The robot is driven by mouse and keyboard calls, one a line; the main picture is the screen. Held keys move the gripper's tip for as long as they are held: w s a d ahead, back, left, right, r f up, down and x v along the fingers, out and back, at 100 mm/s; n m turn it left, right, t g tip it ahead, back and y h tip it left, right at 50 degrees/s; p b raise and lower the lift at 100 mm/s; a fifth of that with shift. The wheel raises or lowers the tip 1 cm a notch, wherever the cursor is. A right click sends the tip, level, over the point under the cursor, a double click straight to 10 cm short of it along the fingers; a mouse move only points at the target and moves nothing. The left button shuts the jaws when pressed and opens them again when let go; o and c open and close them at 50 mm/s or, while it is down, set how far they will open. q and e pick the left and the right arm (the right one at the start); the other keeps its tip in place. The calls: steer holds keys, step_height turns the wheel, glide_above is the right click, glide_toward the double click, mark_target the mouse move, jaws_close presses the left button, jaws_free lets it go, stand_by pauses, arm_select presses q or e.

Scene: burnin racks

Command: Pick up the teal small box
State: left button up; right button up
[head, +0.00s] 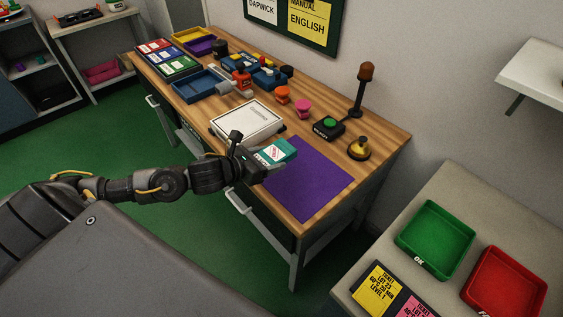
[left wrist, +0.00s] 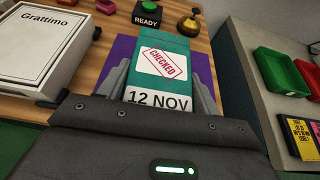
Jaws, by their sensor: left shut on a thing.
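The teal small box (head: 278,151) is in my left gripper (head: 262,160), over the near left part of the purple mat (head: 315,182) in the head view. In the left wrist view the box (left wrist: 165,62) sits between the two grey fingers, with a red CHECKED stamp and a white label reading 12 NOV. My left gripper (left wrist: 161,92) is shut on it. I cannot tell if the box touches the mat. My right gripper is not in view.
A white Grattimo box (head: 247,120) lies left of the mat. A READY button (head: 328,127) and a yellow bell (head: 358,148) stand behind it. A side table at right holds a green tray (head: 435,240), a red tray (head: 505,283) and ticket cards (head: 377,288).

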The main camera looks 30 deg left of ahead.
mark_target(264, 159)
arm_select(q)
steer(key=shift+b+v, duration=0.85)
steer(key=shift+v, duration=2.4)
